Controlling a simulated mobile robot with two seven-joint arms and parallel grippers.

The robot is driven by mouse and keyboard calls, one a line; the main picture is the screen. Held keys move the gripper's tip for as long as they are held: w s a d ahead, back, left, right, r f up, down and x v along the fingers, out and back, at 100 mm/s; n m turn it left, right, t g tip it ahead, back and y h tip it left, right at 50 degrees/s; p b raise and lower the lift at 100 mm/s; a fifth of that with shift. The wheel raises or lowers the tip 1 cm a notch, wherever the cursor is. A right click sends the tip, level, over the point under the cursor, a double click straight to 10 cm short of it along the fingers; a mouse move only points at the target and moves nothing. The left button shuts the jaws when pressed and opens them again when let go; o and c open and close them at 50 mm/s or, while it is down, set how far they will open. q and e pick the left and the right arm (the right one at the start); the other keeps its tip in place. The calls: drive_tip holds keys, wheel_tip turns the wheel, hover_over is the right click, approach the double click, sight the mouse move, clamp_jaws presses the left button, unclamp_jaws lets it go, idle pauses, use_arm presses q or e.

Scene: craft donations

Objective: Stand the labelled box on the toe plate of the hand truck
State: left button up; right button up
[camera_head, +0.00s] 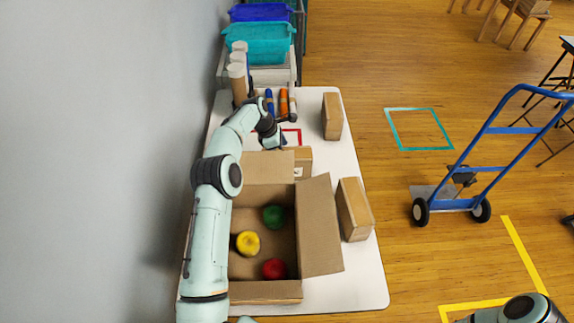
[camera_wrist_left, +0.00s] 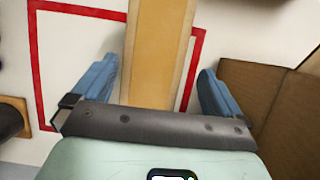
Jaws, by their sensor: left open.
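The labelled box (camera_head: 304,158), a small brown carton with a white patch, stands on the white table behind the big open carton. My right gripper is out of view.
The open carton (camera_head: 321,230) holds red, yellow and green balls. Two more brown boxes (camera_head: 332,116) (camera_head: 354,208) stand along the table's right edge. A red outline (camera_wrist_left: 36,70) marks the table. Floor between table and hand truck is clear, with a teal outline (camera_head: 397,132) behind.

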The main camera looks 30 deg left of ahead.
use_arm(q)
drive_tip(key=shift+w+d+f, duration=0.15)
drive_tip(key=shift+d+f, duration=0.1)
drive_tip(key=x, duration=0.3)
drive_tip(key=a+x, duration=0.1)
drive_tip(key=x, duration=0.1)
drive_tip(key=shift+w+f, duration=0.3)
drive_tip(key=shift+s, duration=0.1)
drive_tip(key=shift+r, duration=0.1)
drive_tip(key=c, duration=1.2)
